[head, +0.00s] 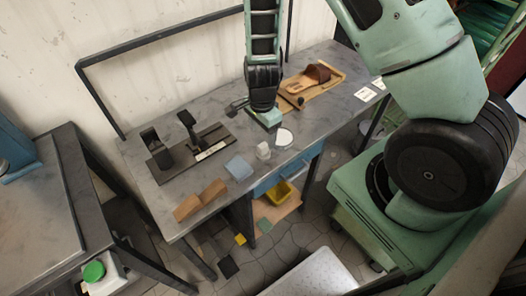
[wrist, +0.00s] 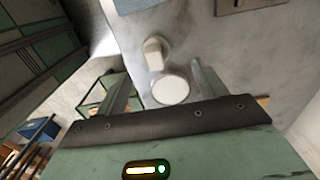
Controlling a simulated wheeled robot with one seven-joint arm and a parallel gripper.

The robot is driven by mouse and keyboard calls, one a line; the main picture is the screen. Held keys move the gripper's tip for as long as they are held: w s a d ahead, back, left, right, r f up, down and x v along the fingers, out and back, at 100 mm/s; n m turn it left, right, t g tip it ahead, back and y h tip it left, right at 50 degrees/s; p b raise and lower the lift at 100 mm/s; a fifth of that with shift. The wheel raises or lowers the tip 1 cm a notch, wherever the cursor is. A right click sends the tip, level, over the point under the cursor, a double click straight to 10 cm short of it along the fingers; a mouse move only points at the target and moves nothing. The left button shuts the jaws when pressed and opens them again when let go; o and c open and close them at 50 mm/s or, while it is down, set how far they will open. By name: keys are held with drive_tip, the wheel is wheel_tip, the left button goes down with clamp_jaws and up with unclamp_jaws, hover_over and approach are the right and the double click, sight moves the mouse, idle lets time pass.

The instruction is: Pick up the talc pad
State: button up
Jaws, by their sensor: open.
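A flat white round disc, which looks like the talc pad (head: 284,138), lies near the front edge of the grey workbench. It also shows in the wrist view (wrist: 170,90), between my two fingers in the picture. My gripper (wrist: 162,72) is open, with nothing held. In the head view my gripper (head: 266,117) hangs over the bench, just behind and left of the disc. I cannot tell its exact height, and its fingers are hard to make out there.
A small white upright piece (head: 263,151) stands close to the disc's left. A wooden board with a sandal (head: 312,80) lies at the right rear.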

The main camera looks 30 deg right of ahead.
sight(263, 145)
wheel_tip(263, 145, down, 2)
drive_tip(key=shift+f, duration=0.1)
drive_tip(key=shift+s+a+f+p, duration=0.1)
drive_tip(key=shift+f+p, duration=0.1)
drive_tip(key=shift+f, duration=0.65)
drive_tip(key=shift+s+d+f+p, duration=0.15)
drive_tip(key=shift+f+p, duration=0.1)
drive_tip(key=shift+f, duration=0.65)
drive_tip(key=shift+s+a+f+p, duration=0.1)
drive_tip(key=shift+a+f+p, duration=0.1)
drive_tip(key=shift+f, duration=0.65)
drive_tip(key=c, duration=1.1)
